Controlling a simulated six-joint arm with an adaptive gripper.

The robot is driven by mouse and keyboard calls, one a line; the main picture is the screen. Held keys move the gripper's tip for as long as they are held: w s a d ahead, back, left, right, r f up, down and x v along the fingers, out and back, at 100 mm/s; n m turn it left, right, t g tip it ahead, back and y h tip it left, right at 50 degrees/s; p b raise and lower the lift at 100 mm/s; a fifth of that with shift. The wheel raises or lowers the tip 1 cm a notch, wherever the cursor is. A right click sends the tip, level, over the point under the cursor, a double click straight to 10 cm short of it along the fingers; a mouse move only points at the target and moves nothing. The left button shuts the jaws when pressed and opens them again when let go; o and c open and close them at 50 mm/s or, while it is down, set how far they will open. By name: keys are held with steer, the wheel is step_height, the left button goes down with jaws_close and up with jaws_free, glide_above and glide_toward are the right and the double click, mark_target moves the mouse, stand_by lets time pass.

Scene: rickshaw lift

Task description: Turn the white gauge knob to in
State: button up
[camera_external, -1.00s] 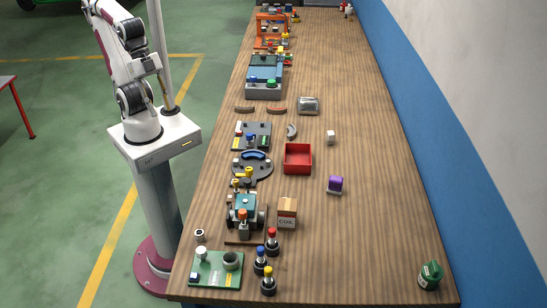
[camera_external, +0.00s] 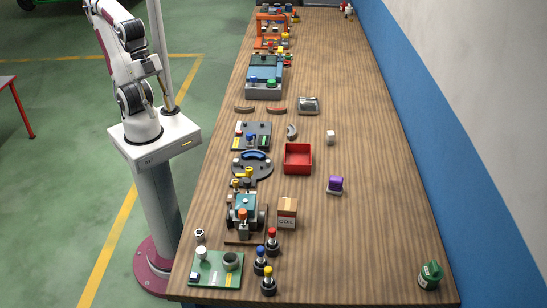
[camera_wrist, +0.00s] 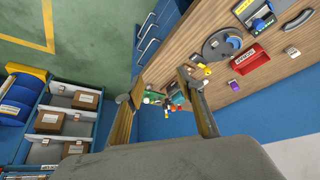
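A green board (camera_external: 217,278) lies at the near left corner of the table. A white knob (camera_external: 201,254) stands at its back left, beside a round dark grey-green part (camera_external: 231,261). Which way the knob is set is too small to tell.
Bottles with blue, red and yellow caps (camera_external: 272,241) stand right of the board. A small metal cup (camera_external: 199,235) is behind it. A teal machine (camera_external: 243,207), a box (camera_external: 287,212) and a red tray (camera_external: 297,158) lie farther back. The table's right side is mostly clear.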

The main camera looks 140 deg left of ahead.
steer(key=f, duration=0.1)
steer(key=n+g+y, duration=0.1)
steer(key=n+y, duration=0.1)
steer(key=n, duration=0.4)
glide_toward(202, 250)
steer(key=shift+w+f, duration=0.3)
steer(key=shift+f, duration=0.05)
stand_by(0.4)
steer(key=shift+f+g, duration=0.1)
steer(key=shift+g, duration=0.2)
steer(key=shift+x, duration=3.85)
